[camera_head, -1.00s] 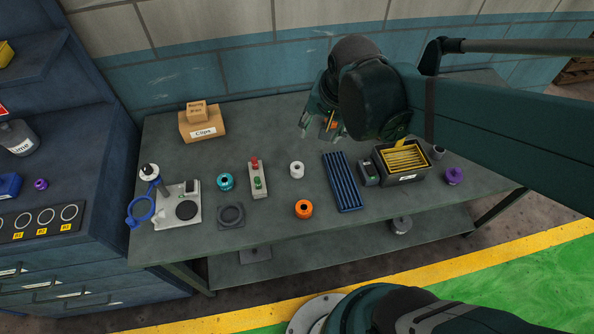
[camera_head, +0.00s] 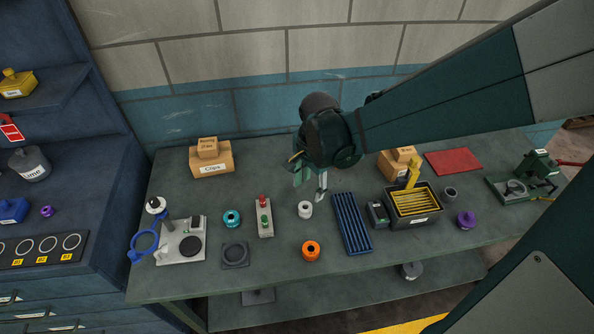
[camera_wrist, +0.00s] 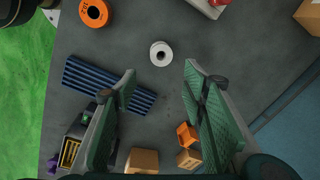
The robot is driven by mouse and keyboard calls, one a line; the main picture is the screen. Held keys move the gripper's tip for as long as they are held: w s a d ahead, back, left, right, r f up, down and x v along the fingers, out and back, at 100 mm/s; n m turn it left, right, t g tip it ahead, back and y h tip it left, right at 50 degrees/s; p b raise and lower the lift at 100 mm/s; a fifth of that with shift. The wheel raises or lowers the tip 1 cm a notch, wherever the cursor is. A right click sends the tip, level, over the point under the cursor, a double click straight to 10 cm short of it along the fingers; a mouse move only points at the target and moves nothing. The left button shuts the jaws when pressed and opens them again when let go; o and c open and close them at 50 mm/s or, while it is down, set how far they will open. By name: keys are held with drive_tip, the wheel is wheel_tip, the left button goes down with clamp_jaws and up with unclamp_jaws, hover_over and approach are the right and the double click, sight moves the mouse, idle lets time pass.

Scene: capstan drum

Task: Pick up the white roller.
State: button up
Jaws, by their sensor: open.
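The white roller (camera_head: 305,209) stands on the grey workbench, between the red-and-green button box and the blue ribbed tray. It is a small white spool with a dark centre hole; it also shows in the wrist view (camera_wrist: 161,53), near the top middle. My gripper (camera_head: 310,184) is above the bench, just above and behind the roller in the head view. In the wrist view its two green fingers (camera_wrist: 160,82) are wide apart with nothing between them, and the roller lies beyond the fingertips. The roller is fully visible and apart from the fingers.
An orange roller (camera_head: 311,251), a teal roller (camera_head: 232,218) and a purple roller (camera_head: 466,220) stand on the bench. The button box (camera_head: 264,218) is left of the white roller, the blue ribbed tray (camera_head: 352,224) right. A dark bin (camera_head: 413,219) stands further right.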

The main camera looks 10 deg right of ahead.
drive_tip(key=m+g, duration=0.1)
drive_tip(key=m, duration=0.1)
hover_over(305, 207)
drive_tip(key=shift+s+a+f, duration=0.1)
drive_tip(key=shift+s+f, duration=0.1)
drive_tip(key=shift+f, duration=1)
drive_tip(key=shift+s+a+f, duration=0.1)
drive_tip(key=shift+s+f, duration=0.1)
drive_tip(key=shift+f, duration=1)
drive_tip(key=shift+f+b, duration=0.35)
drive_tip(key=shift+f, duration=0.95)
drive_tip(key=shift+f, duration=0.15)
drive_tip(key=shift+s+d+f+b, duration=0.1)
drive_tip(key=shift+f+b, duration=0.1)
drive_tip(key=shift+f, duration=1.05)
drive_tip(key=shift+d+f+b, duration=0.1)
drive_tip(key=shift+f+b, duration=0.05)
drive_tip(key=shift+f, duration=1.05)
drive_tip(key=c, duration=1)
